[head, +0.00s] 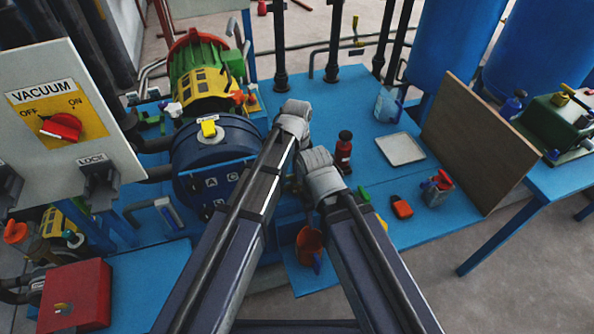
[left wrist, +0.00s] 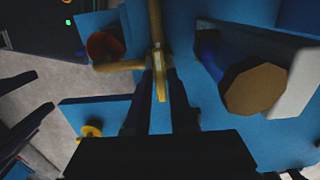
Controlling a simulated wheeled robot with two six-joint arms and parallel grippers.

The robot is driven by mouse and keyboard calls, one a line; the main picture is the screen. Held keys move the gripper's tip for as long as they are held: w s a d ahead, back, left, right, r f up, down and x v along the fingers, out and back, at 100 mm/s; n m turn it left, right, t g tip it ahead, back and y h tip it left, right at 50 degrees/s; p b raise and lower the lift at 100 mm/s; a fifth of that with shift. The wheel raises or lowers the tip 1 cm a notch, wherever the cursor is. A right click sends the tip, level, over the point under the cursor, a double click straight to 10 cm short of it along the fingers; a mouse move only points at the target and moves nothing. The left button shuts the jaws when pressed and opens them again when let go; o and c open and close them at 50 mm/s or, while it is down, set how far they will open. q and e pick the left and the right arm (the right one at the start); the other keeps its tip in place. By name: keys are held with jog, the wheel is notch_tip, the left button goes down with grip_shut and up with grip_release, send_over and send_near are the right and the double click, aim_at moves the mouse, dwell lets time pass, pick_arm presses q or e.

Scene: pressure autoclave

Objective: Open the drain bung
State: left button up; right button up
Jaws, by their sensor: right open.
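In the left wrist view a brass-coloured piece with several arms (left wrist: 155,22) stands in front of the blue surface. It looks like the drain bung's handle, though its seat is hidden. My left gripper (left wrist: 161,72) has its two dark fingers close on both sides of the yellow arm that points toward the camera, and seems shut on it. In the head view my left arm reaches to the right side of the blue vessel (head: 222,140), and its fingers are hidden. Two dark fingers at the left edge of the left wrist view look like my right gripper (left wrist: 45,89), open and empty.
An orange-red bucket (head: 308,240) stands below the vessel, near my right arm. A dark red bottle (head: 344,150), a pale tray (head: 401,149) and a red block (head: 402,207) are on the blue bench. A brown board (head: 487,145) leans at right.

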pick_arm(q)
grip_shut()
